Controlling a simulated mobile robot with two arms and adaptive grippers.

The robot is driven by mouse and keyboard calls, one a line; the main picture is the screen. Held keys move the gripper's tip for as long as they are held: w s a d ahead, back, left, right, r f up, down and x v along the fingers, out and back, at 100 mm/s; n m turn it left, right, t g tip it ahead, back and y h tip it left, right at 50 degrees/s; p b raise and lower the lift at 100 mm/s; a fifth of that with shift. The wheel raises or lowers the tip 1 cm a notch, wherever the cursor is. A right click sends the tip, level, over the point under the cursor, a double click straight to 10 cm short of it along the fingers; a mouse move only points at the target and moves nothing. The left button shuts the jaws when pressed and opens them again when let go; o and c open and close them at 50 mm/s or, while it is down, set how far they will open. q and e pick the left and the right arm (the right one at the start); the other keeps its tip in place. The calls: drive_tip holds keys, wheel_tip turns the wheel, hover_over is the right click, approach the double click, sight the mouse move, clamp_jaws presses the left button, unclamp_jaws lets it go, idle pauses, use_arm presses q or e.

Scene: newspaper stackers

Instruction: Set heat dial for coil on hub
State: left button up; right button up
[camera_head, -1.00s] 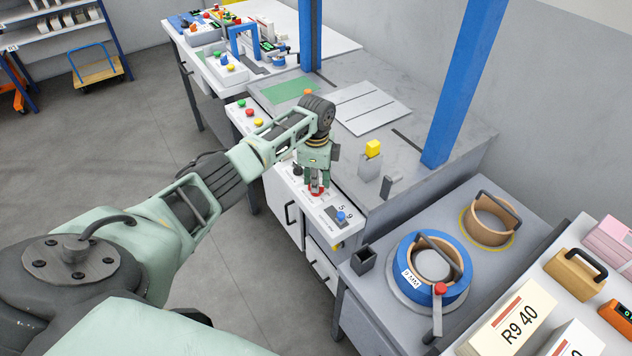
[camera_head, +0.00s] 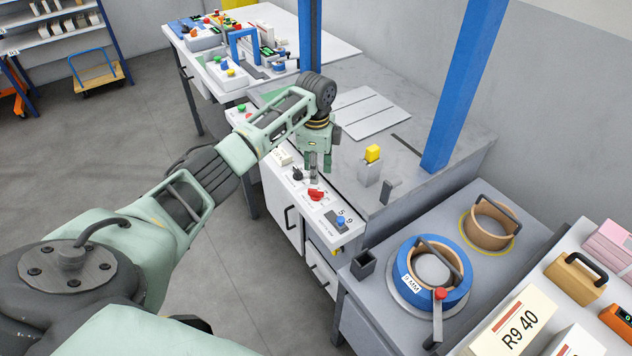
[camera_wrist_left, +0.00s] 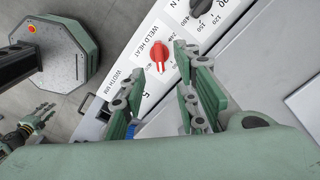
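The red heat dial (camera_head: 316,195) sits on the white sloped control panel below my left gripper (camera_head: 320,173). In the left wrist view the red dial (camera_wrist_left: 160,57), beside the print "WELD HEAT", lies beyond the parted fingertips (camera_wrist_left: 160,63). The left gripper is open, empty and raised off the dial. The dial's exact setting cannot be read. The blue coil (camera_head: 408,262), labelled "9 MM", lies around the hub on the grey bench at right. My right gripper (camera_wrist_left: 38,120) shows small at the lower left of the left wrist view, its fingers seemingly apart.
A black dial (camera_head: 297,174) is farther along the panel, and a blue-knobbed width selector (camera_head: 341,221) nearer. A yellow-topped block (camera_head: 372,153) and a blue post (camera_head: 462,90) stand on the worktable. A tan coil (camera_head: 490,228) lies behind the blue one.

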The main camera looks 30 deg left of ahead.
use_arm(q)
wheel_tip(320, 180, up, 5)
drive_tip(key=shift+r, duration=0.15)
idle(0.6)
